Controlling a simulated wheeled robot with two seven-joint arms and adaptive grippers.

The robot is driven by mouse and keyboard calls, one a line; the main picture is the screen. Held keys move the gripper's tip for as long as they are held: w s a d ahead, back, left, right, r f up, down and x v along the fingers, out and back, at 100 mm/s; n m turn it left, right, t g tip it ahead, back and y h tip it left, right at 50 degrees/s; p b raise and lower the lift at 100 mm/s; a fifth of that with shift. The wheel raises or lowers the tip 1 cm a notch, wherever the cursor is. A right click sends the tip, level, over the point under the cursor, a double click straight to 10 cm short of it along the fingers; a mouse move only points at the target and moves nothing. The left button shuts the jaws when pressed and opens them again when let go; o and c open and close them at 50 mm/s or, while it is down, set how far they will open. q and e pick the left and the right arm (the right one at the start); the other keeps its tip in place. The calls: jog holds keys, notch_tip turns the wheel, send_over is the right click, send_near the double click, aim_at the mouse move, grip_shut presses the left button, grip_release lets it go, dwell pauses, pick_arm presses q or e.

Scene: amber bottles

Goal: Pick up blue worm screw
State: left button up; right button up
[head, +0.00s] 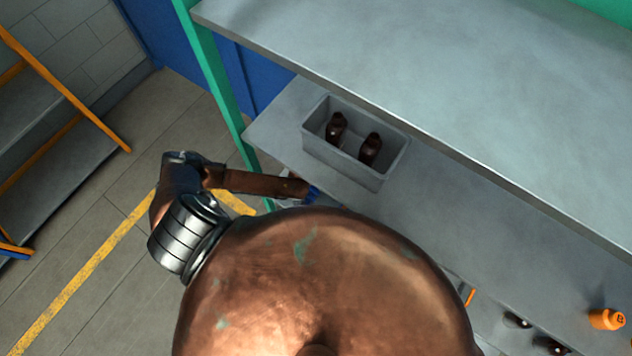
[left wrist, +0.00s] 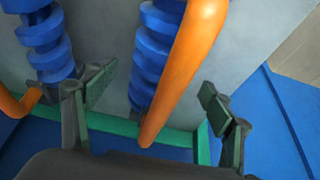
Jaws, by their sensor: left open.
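In the left wrist view, two blue worm screws with ribbed threads show. One screw (left wrist: 155,55) is between the two fingers of my open left gripper (left wrist: 158,98), with an orange bar (left wrist: 187,65) running beside it and partly in front of it. The other screw (left wrist: 45,40) is at the upper left, outside the left finger. Whether a finger touches either screw cannot be told. In the head view, my left arm reaches to the shelf's near edge, where a small blue piece (head: 312,194) shows; my own body hides most of that area. My right gripper is in neither view.
A grey bin (head: 350,172) with two brown bottles stands on the lower grey shelf (head: 275,130). An upper shelf (head: 440,60) overhangs it, with a green post (head: 215,80) at left. An orange container (head: 607,319) and dark objects are at lower right.

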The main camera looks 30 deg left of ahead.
pick_arm(q)
jog(key=shift+w+f, duration=0.15)
jog(key=shift+f, duration=0.3)
jog(key=c, duration=1.4)
jog(key=shift+w+r, duration=0.1)
jog(key=shift+r, duration=0.05)
jog(key=shift+c, duration=0.7)
